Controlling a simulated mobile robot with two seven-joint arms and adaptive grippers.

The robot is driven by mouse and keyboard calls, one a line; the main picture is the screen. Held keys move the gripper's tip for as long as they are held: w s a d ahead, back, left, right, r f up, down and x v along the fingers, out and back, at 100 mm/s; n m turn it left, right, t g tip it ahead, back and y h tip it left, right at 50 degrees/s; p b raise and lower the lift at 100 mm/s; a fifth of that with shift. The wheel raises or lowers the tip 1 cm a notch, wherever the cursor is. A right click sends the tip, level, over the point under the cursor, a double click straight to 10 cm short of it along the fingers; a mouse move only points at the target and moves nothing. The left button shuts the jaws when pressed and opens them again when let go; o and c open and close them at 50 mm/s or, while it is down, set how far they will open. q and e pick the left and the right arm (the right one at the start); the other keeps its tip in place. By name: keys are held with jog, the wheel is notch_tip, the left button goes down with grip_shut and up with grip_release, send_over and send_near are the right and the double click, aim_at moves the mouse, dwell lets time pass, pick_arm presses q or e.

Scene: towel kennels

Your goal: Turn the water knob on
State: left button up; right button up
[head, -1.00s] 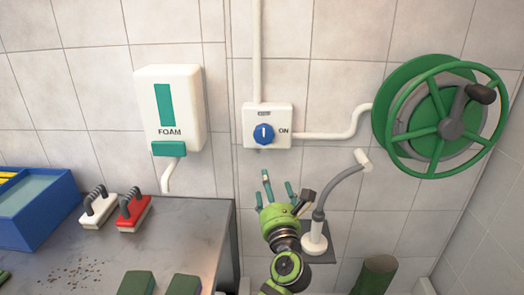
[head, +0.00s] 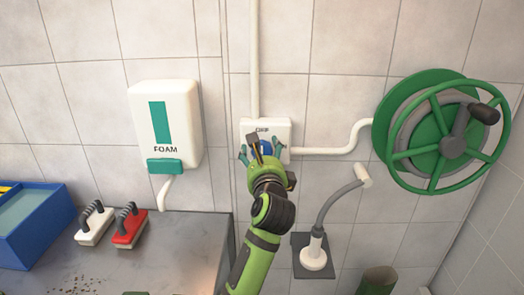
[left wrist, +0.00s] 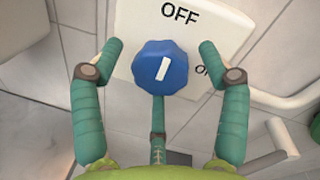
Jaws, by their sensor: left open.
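The blue water knob (head: 267,150) sits on a white switch box (head: 281,129) on the tiled wall, partly hidden behind my left gripper (head: 260,148) in the head view. In the left wrist view, the knob (left wrist: 160,68) has a white pointer mark tilted slightly right of upright, towards the OFF label; the ON label is partly covered by a finger. My left gripper is open, with one finger on each side of the knob and visible gaps. A third finger is below it; whether that touches cannot be told. My right gripper is not in view.
A foam dispenser (head: 165,125) hangs to the left, and a green hose reel (head: 440,130) to the right. A grey bent spout (head: 335,210) stands below right. Brushes (head: 130,226) and a blue bin (head: 35,225) are on the metal counter (head: 185,250).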

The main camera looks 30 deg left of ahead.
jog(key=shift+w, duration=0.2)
pick_arm(q)
jog(key=shift+c, duration=1.3)
jog(key=c, duration=0.9)
jog(key=shift+r, duration=0.1)
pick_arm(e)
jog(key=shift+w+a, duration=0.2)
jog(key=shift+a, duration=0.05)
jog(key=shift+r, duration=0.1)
